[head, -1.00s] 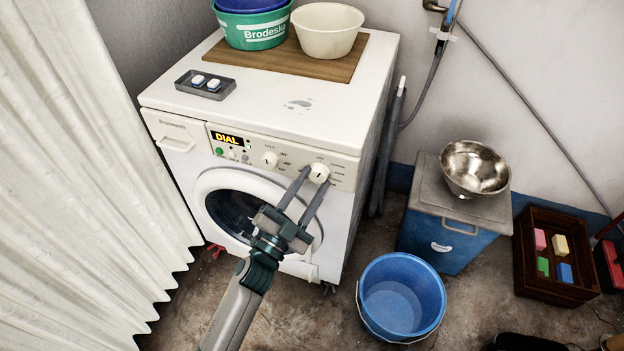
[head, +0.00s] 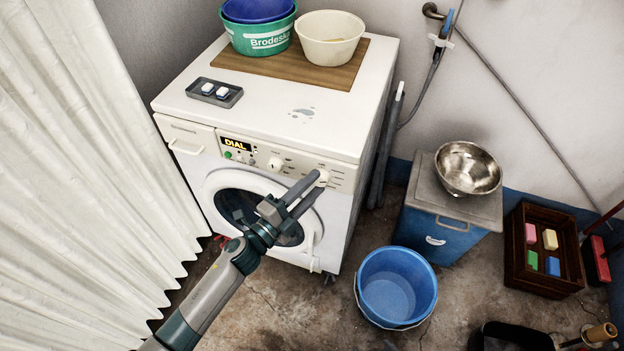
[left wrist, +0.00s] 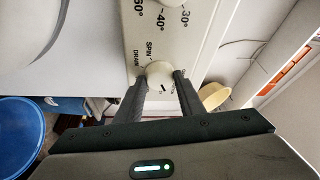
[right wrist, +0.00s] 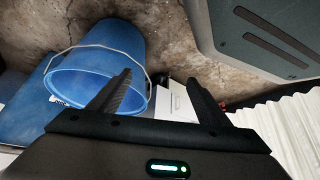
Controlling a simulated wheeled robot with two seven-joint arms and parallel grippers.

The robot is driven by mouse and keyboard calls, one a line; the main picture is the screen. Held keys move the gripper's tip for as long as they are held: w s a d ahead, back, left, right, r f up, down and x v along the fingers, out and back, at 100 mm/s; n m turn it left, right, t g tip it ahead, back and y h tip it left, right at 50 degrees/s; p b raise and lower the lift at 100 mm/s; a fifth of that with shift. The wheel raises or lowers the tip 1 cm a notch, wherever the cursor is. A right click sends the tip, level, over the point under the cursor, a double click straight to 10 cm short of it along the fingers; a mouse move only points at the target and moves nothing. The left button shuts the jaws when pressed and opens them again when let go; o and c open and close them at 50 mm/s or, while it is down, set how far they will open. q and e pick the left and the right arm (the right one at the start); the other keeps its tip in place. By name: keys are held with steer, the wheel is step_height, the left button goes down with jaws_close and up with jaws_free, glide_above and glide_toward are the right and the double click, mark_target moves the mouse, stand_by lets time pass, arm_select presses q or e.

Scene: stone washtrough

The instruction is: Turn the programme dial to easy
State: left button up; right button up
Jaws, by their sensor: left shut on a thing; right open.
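The white programme dial (head: 323,177) is the right-hand knob on the washing machine's front panel. My left gripper (head: 317,183) is shut on it, with one finger on each side. In the left wrist view the dial (left wrist: 159,72) shows between the fingertips, with a small dark pointer mark on its face. The display (head: 235,144) reads DIAL. My right gripper (right wrist: 158,80) is open and empty, and shows only in its own wrist view.
A second knob (head: 275,163) sits left of the dial. A blue bucket (head: 395,287) stands on the floor right of the machine, before a blue chest (head: 436,241) with a steel bowl (head: 468,168). A white curtain (head: 80,180) hangs close on the left.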

arm_select(q)
steer(key=shift+r+m+g+p, duration=0.25)
steer(key=shift+m+g+p, duration=0.05)
steer(key=shift+m+p, duration=0.4)
steer(key=shift+f+m+g+y+p, duration=0.15)
steer(key=shift+m+g+y+p, duration=0.15)
steer(key=shift+m+p, duration=0.55)
arm_select(e)
steer(key=s, duration=0.4)
steer(key=shift+s+d+f, duration=0.2)
steer(key=shift+d+f, duration=0.05)
arm_select(q)
steer(key=o, duration=1)
steer(key=shift+o, duration=0.2)
